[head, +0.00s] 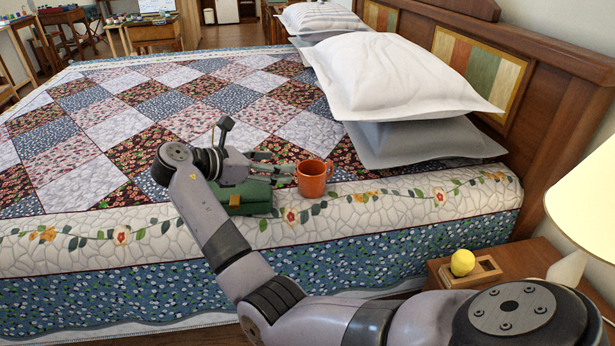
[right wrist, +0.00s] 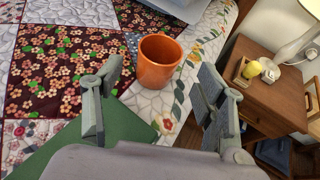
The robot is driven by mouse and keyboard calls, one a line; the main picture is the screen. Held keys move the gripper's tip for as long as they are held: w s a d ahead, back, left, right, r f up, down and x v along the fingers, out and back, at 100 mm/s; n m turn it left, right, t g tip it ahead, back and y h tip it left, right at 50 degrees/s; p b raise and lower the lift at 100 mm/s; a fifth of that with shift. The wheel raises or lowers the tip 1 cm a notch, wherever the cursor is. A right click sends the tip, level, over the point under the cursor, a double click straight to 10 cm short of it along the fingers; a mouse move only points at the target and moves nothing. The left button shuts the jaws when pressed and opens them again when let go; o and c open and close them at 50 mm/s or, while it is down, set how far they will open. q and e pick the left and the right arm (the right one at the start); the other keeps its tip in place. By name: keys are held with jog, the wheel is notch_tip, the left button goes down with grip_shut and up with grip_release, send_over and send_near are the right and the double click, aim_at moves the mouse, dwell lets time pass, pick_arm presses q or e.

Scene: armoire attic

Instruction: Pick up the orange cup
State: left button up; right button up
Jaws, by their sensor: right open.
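An orange cup (head: 312,178) stands upright on the quilted bed, near its front edge. My right gripper (head: 280,162) is just left of the cup in the head view, at about the cup's height. In the right wrist view the cup (right wrist: 158,62) is ahead of and between the two spread fingers (right wrist: 155,100). The gripper is open and empty, and no finger clearly touches the cup. The cup's handle shows at its upper right in the head view. My left gripper is not in view.
A dark green object (head: 245,197), perhaps a box or book, lies on the bed beneath my right gripper. Pillows (head: 390,80) are stacked behind the cup. A nightstand (head: 525,262) with a lemon (head: 462,262) in a wooden tray and a lamp (head: 590,190) stands at the right.

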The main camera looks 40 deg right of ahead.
jog(key=b, duration=0.2)
send_near(322, 163)
jog(key=x, duration=0.3)
jog(key=shift+s+d+f, duration=0.1)
jog(key=shift+d+f, duration=0.15)
jog(key=shift+f, duration=0.05)
jog(key=x, duration=0.6)
jog(key=shift+d+f+b, duration=0.15)
jog(key=shift+d+b, duration=0.2)
jog(key=shift+b, duration=0.05)
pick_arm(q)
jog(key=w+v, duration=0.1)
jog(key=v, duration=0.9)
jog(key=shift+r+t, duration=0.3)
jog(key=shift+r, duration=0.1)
pick_arm(e)
jog(key=shift+c, duration=0.4)
jog(key=c, duration=1.3)
jog(key=shift+c, duration=0.5)
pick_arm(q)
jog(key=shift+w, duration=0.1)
pick_arm(e)
jog(key=shift+r, duration=0.2)
